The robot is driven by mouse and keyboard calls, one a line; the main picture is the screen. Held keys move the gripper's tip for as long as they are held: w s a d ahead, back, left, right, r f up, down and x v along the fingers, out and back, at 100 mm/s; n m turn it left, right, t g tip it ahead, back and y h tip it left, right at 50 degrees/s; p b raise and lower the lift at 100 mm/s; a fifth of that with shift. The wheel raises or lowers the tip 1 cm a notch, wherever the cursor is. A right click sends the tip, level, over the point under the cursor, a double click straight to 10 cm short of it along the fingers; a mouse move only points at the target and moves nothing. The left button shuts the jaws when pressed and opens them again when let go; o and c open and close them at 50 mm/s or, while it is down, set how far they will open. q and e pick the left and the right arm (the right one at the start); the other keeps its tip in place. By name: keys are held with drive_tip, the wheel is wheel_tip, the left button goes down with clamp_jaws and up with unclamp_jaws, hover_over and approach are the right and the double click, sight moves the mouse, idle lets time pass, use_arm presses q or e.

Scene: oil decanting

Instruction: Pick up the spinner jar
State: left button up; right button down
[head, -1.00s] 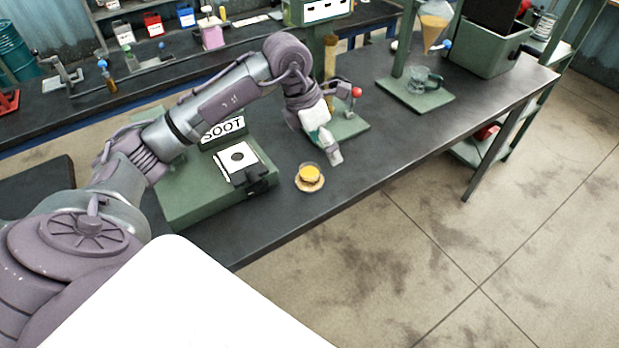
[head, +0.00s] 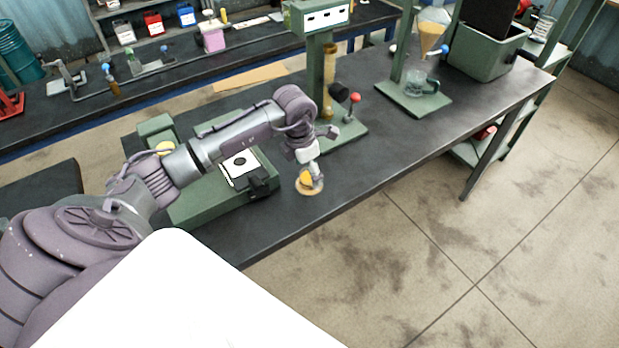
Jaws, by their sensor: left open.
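A small jar with yellow-orange contents (head: 305,178), which I take to be the spinner jar, stands on a round tan coaster (head: 304,191) near the front edge of the dark bench. My left gripper (head: 317,182) points down at the jar from its upper right and covers part of it. It is open. I cannot tell whether its fingers touch the jar. My right gripper is not in view.
A green soot tester box (head: 195,207) with a white card (head: 240,167) stands left of the jar. A green stand (head: 320,75) with a red-knobbed lever is behind it. A funnel stand (head: 408,100) with a glass mug (head: 418,84) and a green bin (head: 488,52) are farther right. The bench (head: 380,150) is clear right of the jar.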

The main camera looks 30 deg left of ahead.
use_arm(q)
drive_tip(key=shift+w+d+f, duration=0.1)
drive_tip(key=shift+w+f, duration=0.1)
drive_tip(key=shift+f, duration=1)
drive_tip(key=c, duration=1.3)
drive_tip(key=shift+c, duration=0.2)
drive_tip(key=shift+r, duration=0.25)
